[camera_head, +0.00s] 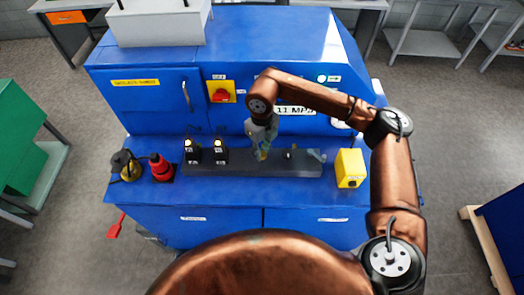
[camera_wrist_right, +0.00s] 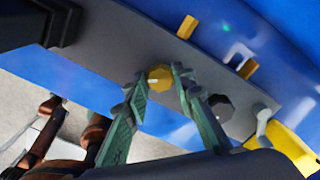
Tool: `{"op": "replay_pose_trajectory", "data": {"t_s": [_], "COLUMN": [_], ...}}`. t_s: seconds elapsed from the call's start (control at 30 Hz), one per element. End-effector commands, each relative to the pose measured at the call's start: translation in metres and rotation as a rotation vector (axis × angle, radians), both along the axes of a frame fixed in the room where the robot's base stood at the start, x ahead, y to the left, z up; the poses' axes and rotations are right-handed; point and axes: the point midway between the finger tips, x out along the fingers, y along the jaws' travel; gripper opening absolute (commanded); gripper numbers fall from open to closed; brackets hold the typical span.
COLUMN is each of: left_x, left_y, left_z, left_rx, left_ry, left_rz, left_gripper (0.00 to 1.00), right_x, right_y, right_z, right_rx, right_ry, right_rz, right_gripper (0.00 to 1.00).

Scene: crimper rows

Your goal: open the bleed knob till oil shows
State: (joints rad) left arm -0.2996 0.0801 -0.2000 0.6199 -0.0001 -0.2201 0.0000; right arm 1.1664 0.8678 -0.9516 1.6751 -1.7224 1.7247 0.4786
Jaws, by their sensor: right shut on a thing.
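A small gold, faceted knob (camera_wrist_right: 159,77) stands on the grey manifold bar (camera_head: 235,161) on the blue machine's ledge. My right gripper (camera_head: 262,148) reaches down to the bar from above. In the right wrist view its green fingers (camera_wrist_right: 160,82) are closed around the knob, one on each side. In the head view the gripper mostly hides the knob. A dark faceted knob (camera_wrist_right: 220,106) and a grey lever (camera_wrist_right: 263,127) sit further along the bar, apart from the fingers. I can make out no oil at the knob. My left gripper is not in view.
A display (camera_head: 294,111) reads about 11 MPa, partly behind my arm. Two black lamp-topped units (camera_head: 221,153) stand left of the gripper. A red container (camera_head: 161,168) is further left; a yellow box (camera_head: 350,168) is at right. A red switch (camera_head: 222,94) is on the upper panel.

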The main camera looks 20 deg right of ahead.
Motion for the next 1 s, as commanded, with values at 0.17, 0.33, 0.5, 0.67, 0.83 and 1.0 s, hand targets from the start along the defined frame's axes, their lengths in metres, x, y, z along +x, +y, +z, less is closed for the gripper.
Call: {"op": "replay_pose_trajectory", "data": {"t_s": [0.17, 0.33, 0.5, 0.67, 0.83, 1.0], "left_x": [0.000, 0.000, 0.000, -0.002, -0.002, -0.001], "left_y": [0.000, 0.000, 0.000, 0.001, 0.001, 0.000], "left_z": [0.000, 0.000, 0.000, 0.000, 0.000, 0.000], "left_rx": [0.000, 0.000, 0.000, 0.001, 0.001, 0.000], "left_ry": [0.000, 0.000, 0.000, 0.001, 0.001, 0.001], "left_rz": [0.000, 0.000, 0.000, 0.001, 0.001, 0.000], "left_gripper": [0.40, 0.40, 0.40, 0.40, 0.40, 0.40], "right_x": [0.000, 0.000, 0.000, 0.000, 0.001, 0.001], "right_y": [0.000, 0.000, 0.000, 0.000, 0.000, 0.000], "right_z": [0.000, 0.000, 0.000, 0.000, 0.013, 0.045], "right_rx": [0.000, 0.000, 0.000, 0.000, 0.000, -0.001], "right_ry": [-0.001, -0.001, 0.000, 0.000, -0.001, -0.005], "right_rz": [0.000, 0.001, 0.001, 0.001, 0.001, 0.001], "right_gripper": [0.24, 0.36, 0.41, 0.41, 0.41, 0.41]}}
